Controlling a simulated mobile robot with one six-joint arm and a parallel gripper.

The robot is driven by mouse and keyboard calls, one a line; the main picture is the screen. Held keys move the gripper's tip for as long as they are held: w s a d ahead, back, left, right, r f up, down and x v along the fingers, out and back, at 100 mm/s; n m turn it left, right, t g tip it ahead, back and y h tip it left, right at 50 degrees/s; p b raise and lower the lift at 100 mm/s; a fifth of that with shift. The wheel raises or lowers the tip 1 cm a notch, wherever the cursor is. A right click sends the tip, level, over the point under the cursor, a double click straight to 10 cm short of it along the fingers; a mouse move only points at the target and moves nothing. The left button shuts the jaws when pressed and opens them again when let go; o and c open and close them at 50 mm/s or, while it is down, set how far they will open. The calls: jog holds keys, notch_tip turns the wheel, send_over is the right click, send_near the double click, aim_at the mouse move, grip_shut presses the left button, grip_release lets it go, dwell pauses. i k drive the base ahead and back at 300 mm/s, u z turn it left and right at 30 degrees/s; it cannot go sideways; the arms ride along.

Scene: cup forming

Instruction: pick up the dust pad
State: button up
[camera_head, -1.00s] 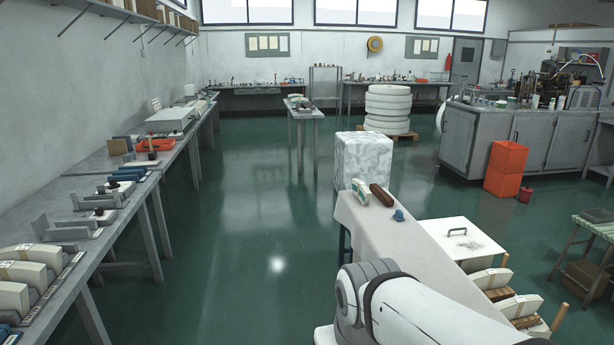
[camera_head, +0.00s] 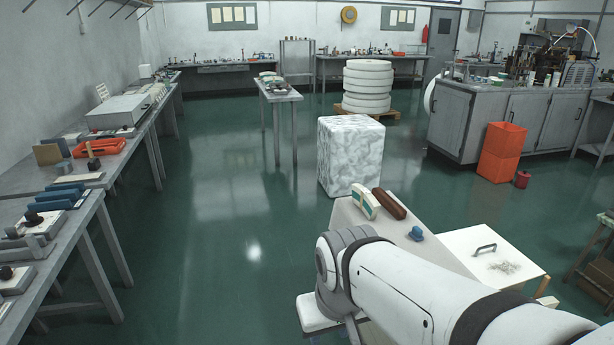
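I cannot tell for sure which of these, if any, is the dust pad. A white panel (camera_head: 463,242) with a dark handle and a patch of grey specks is beside the table. My white arm crosses the lower right and hides part of the table. My gripper is not in view.
A marbled white block (camera_head: 350,155) stands on the floor behind the table. Long benches with tools (camera_head: 88,196) line the left. Green floor in the middle is clear.

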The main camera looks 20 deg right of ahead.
aim_at(416, 234)
jog(key=z, duration=0.05)
jog(key=i, duration=1.1)
jog(key=z, duration=1.55)
